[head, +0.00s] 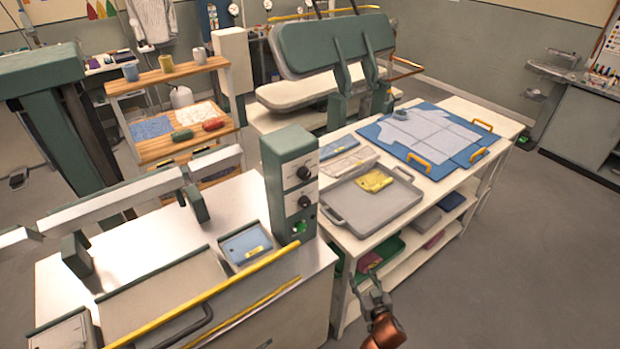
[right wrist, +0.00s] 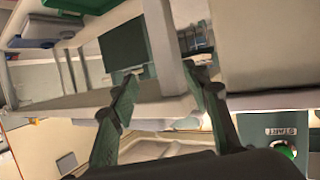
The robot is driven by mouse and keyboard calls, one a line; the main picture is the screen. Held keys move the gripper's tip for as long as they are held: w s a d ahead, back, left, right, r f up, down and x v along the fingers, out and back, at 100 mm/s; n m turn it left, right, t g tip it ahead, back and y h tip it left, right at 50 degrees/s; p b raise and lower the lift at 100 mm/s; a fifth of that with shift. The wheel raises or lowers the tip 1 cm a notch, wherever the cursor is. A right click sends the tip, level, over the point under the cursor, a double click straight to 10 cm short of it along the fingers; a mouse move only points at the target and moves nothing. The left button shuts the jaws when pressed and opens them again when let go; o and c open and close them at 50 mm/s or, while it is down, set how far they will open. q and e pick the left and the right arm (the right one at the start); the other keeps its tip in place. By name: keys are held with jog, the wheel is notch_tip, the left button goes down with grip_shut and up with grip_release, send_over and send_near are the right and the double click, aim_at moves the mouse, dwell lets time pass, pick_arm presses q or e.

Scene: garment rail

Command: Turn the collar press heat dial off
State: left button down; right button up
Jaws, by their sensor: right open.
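The collar press has a green control box (head: 290,185) with two black dials on its pale front panel, an upper dial (head: 303,172) and a lower dial (head: 304,201). Their labels and settings are too small to read, so I cannot tell which is the heat dial. A green button (head: 298,227) sits below them; in the right wrist view it shows at the right edge under a START label (right wrist: 287,131). My right gripper (head: 371,284) is open and empty, low and to the right of the box, apart from it. My left gripper is not in view.
A white table (head: 345,236) with a grey tray (head: 352,222) and a blue mat (head: 372,133) stands right of the press. A yellow bar (head: 215,290) runs along the press's front. Open floor (head: 510,270) lies at the right.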

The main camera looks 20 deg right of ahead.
jog(key=w+a+r+t+y, duration=0.1)
jog(key=w+a+r+t, duration=0.1)
jog(key=r, duration=0.8)
jog(key=w+a+r+t+y, duration=0.1)
jog(key=w+a+r+t, duration=0.15)
jog(key=r, duration=0.75)
jog(key=n+t+y, duration=0.3)
jog(key=n+y, duration=0.2)
jog(key=y, duration=0.2)
send_near(307, 178)
jog(key=w, duration=0.1)
jog(key=shift+y, duration=0.3)
jog(key=p+x, duration=0.1)
jog(key=x, duration=0.5)
jog(key=shift+w+a+r, duration=0.15)
jog(key=shift+a+r, duration=0.05)
jog(key=shift+r, duration=0.1)
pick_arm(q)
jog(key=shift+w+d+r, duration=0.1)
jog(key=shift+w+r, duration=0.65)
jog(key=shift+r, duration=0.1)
pick_arm(e)
jog(key=shift+w+a+r, duration=0.2)
jog(key=shift+w+r, duration=0.05)
jog(key=shift+w, duration=0.35)
jog(key=shift+c, duration=0.4)
jog(key=c, duration=1.1)
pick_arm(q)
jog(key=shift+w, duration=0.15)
